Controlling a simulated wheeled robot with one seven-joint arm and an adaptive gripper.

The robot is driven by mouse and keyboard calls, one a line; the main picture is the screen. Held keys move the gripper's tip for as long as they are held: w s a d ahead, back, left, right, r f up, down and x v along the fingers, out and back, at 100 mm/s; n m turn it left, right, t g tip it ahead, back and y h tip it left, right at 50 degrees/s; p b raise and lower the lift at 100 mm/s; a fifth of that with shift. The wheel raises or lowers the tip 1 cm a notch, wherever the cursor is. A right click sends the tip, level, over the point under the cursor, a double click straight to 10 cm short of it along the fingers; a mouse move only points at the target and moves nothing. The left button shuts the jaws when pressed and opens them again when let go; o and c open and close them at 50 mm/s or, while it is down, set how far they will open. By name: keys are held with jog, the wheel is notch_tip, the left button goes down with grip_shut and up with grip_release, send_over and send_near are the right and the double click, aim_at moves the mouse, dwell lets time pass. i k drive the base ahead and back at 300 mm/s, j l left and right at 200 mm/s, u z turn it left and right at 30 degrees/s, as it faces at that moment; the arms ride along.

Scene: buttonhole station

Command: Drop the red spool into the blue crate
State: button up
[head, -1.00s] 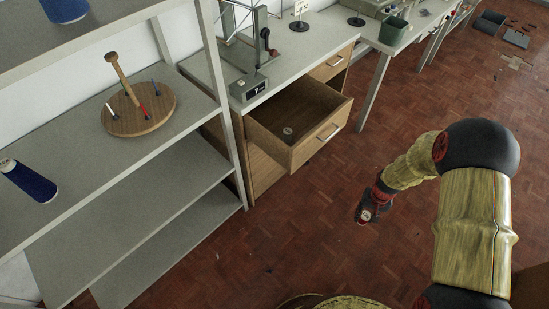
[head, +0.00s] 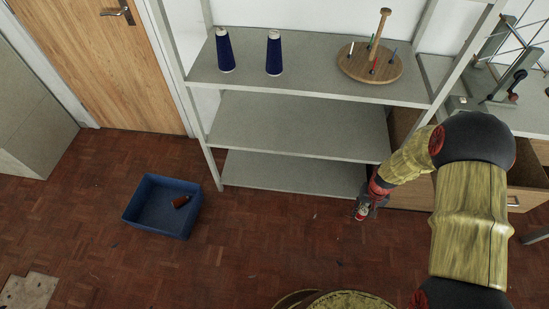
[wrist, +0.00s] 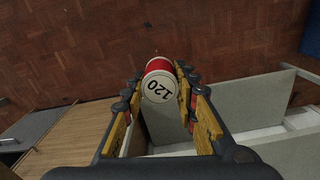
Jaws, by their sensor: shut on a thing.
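The red spool (wrist: 158,66), with a white end cap marked 120, is between the fingers of my gripper (wrist: 158,84) in the wrist view. My gripper is shut on it. In the head view my gripper (head: 363,208) hangs in front of the shelf's lower right end, and the spool there is small and partly hidden. The blue crate (head: 152,209) stands open on the floor at the left, well apart from my gripper. A small dark reddish-brown thing (head: 181,201) lies in the crate.
A grey shelf unit (head: 290,128) stands behind, with two blue cones (head: 274,54) and a round wooden peg stand (head: 370,66) on top. A drawer (head: 524,187) is open at the right. The floor (head: 275,235) between my gripper and the crate looks largely clear.

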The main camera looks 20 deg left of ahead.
aim_at(166, 208)
jog(key=u, duration=2)
jog(key=i+u, duration=0.3)
jog(key=i, duration=0.5)
jog(key=i+l+u, duration=0.25)
jog(key=i, duration=1.05)
